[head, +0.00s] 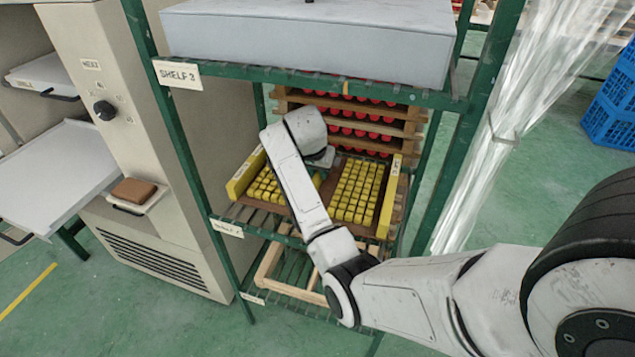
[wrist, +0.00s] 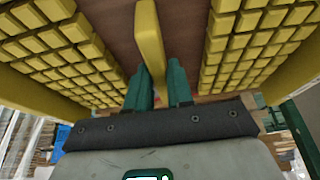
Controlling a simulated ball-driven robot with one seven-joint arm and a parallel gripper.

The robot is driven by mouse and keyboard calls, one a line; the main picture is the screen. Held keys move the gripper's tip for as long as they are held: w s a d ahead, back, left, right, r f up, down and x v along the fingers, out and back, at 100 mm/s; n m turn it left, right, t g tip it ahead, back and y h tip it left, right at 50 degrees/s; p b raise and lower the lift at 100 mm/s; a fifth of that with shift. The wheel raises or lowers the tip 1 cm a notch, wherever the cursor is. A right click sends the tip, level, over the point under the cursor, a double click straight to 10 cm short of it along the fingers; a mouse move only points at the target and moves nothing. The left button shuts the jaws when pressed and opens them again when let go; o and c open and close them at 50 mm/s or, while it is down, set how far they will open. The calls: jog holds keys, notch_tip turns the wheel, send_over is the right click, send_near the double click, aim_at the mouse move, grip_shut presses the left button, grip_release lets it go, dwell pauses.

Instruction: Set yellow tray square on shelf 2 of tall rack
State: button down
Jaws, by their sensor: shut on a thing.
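The yellow tray has a brown base, rows of yellow blocks and yellow side rails, one of them at its right side (head: 387,205). It is inside the tall green rack (head: 179,140), at the level of the shelf labelled 2 (head: 227,228). My forearm covers its middle in the head view, and my gripper is hidden there. In the wrist view, my gripper (wrist: 158,85) has its green fingers shut on the tray's yellow middle bar (wrist: 150,40), with blocks on both sides. I cannot tell whether the tray rests on the shelf or hangs just above it.
Wooden trays of red pieces (head: 360,128) are stacked close behind the yellow tray. A large grey box (head: 310,35) sits on shelf 3 above. A wooden frame (head: 275,270) lies on the shelf below. A beige machine (head: 110,60) stands left, and clear plastic sheeting (head: 500,120) hangs right.

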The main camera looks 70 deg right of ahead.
jog(key=shift+f, duration=1.9)
jog(key=c, duration=1)
grip_release()
jog(key=shift+f, duration=0.15)
